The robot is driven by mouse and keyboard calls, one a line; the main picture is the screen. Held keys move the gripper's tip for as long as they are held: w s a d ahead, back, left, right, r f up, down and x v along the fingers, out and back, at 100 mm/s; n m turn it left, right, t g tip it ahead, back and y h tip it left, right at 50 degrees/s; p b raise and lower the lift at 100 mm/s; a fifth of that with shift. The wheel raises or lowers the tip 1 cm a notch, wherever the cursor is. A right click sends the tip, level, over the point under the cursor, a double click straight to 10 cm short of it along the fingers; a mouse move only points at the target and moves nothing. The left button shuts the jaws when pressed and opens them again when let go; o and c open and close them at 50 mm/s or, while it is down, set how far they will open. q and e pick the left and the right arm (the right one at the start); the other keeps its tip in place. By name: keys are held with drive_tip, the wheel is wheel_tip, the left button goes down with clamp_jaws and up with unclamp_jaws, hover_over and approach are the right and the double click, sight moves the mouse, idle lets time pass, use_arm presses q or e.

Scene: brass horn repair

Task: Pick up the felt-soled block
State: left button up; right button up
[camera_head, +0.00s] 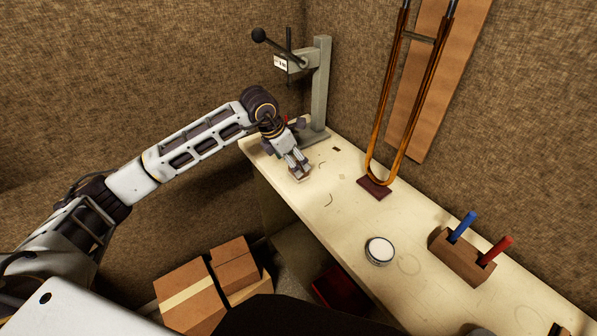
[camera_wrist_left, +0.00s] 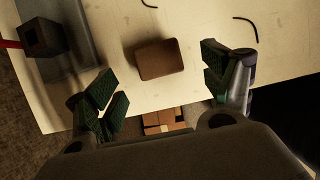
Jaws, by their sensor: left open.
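A small brown block (camera_wrist_left: 160,59), which looks like the felt-soled block, lies on the pale bench top (camera_head: 340,215). In the left wrist view it sits ahead of and between the fingers of my left gripper (camera_wrist_left: 160,80), with clear space on both sides. My left gripper is open and empty. In the head view my left gripper (camera_head: 298,166) points down over the bench near its front edge, and its fingers largely hide the block. The block's underside is not visible. My right gripper is in neither view.
A grey press (camera_head: 320,85) with a black-knobbed lever stands behind my left gripper. A brass slide (camera_head: 388,110) leans on the back wall. A round white-topped tin (camera_head: 379,250) and a wooden pen holder (camera_head: 462,258) stand farther right. Cardboard boxes (camera_head: 190,298) sit below the bench.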

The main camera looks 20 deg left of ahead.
use_arm(q)
drive_tip(key=shift+p+x, duration=0.35)
drive_tip(key=shift+x, duration=2.3)
drive_tip(key=shift+a, duration=0.1)
drive_tip(key=c, duration=1.1)
drive_tip(key=shift+r, duration=0.15)
drive_tip(key=shift+r+b, duration=0.35)
drive_tip(key=shift+r, duration=4.55)
drive_tip(key=o, duration=0.5)
drive_tip(key=c, duration=0.4)
